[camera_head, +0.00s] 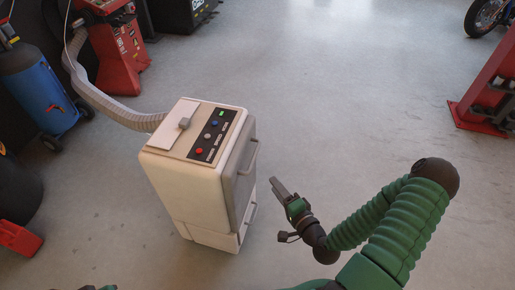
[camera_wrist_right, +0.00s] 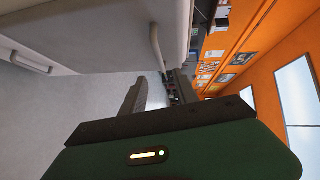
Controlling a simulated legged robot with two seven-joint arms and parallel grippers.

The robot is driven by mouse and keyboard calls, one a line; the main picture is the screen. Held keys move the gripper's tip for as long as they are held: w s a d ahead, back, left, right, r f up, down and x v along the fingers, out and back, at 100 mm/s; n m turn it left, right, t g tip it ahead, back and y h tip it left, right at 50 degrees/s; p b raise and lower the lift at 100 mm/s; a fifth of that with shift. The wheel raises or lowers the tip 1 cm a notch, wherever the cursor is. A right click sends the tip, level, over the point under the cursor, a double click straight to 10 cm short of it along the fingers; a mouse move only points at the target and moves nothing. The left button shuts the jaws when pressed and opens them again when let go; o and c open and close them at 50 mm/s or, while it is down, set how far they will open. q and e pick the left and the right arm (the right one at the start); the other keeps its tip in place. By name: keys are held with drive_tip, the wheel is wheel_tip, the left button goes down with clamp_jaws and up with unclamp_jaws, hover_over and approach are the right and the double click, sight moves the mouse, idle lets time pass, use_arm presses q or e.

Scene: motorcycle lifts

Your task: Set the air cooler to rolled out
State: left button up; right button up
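The air cooler (camera_head: 165,180) is a cream box on the floor, left of centre in the head view. Its top has a dark panel with several coloured buttons, and a ribbed hose leaves its back. Its grey front door has an upper handle (camera_head: 249,158) and a lower handle (camera_head: 250,218). In the right wrist view the upper handle (camera_wrist_right: 156,46) is just beyond the fingertips. My right gripper (camera_head: 273,182) is open and empty, a short way from the door. Only a dark and green sliver, likely my left arm, shows at the bottom edge; its fingers are out of frame.
The ribbed hose (camera_head: 105,108) runs back toward a red machine (camera_head: 118,55). A blue cylinder on a cart (camera_head: 38,95) and a red box (camera_head: 18,238) stand at the left. A red lift post (camera_head: 490,85) is at the right. The floor between is clear.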

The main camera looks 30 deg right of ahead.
drive_tip(key=b, duration=0.9)
approach(254, 157)
wheel_tip(254, 157, down, 2)
drive_tip(key=w, duration=0.3)
drive_tip(key=w+b, duration=0.1)
drive_tip(key=w, duration=0.2)
drive_tip(key=w+b, duration=0.1)
drive_tip(key=w, duration=0.2)
drive_tip(key=shift+w+d+f, duration=0.1)
drive_tip(key=shift+w+d, duration=0.05)
drive_tip(key=shift+d, duration=0.2)
drive_tip(key=shift+w+d+b, duration=0.1)
drive_tip(key=shift+w+b, duration=0.2)
drive_tip(key=shift+w, duration=0.1)
clamp_jaws()
drive_tip(key=shift+s+f, duration=0.1)
